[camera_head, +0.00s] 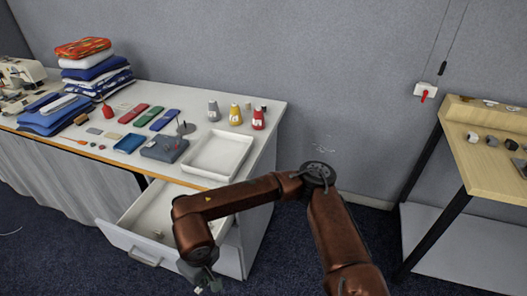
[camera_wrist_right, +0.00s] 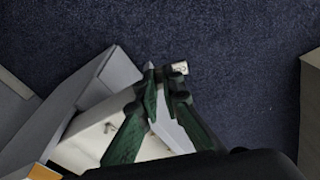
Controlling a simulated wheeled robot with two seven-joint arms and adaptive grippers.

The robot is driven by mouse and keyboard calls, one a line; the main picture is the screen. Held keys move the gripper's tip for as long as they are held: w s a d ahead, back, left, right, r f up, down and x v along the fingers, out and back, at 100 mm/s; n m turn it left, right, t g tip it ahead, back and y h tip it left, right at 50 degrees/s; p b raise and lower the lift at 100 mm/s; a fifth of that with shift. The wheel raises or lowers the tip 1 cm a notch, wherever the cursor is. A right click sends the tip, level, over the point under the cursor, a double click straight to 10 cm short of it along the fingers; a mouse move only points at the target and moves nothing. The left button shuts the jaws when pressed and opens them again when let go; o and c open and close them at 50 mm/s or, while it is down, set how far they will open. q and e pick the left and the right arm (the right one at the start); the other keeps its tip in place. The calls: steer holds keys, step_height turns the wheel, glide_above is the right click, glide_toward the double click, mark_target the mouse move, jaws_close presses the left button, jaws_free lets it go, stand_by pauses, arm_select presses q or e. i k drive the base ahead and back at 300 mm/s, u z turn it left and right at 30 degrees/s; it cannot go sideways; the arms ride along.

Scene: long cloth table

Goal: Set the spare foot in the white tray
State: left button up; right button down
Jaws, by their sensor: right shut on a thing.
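The white tray (camera_head: 218,153) lies empty on the table near its right end, above the open drawer. My right gripper (camera_head: 207,286) hangs low in front of the drawer, at the bottom of the head view, well below the tray. In the right wrist view the gripper (camera_wrist_right: 164,84) is shut on a small pale piece, the spare foot (camera_wrist_right: 180,68), which sticks out at the fingertips. Much of the foot is hidden by the fingers. My left gripper is not in view.
The white drawer (camera_head: 145,213) stands open under the table edge, with a small pale thing inside. A grey-blue box (camera_head: 164,148) stands just left of the tray, and several bottles, one of them yellow (camera_head: 235,114), stand behind it. A wooden table (camera_head: 492,150) stands at the right.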

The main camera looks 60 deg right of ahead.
mark_target(233, 159)
steer(key=z, duration=0.85)
steer(key=i, duration=0.35)
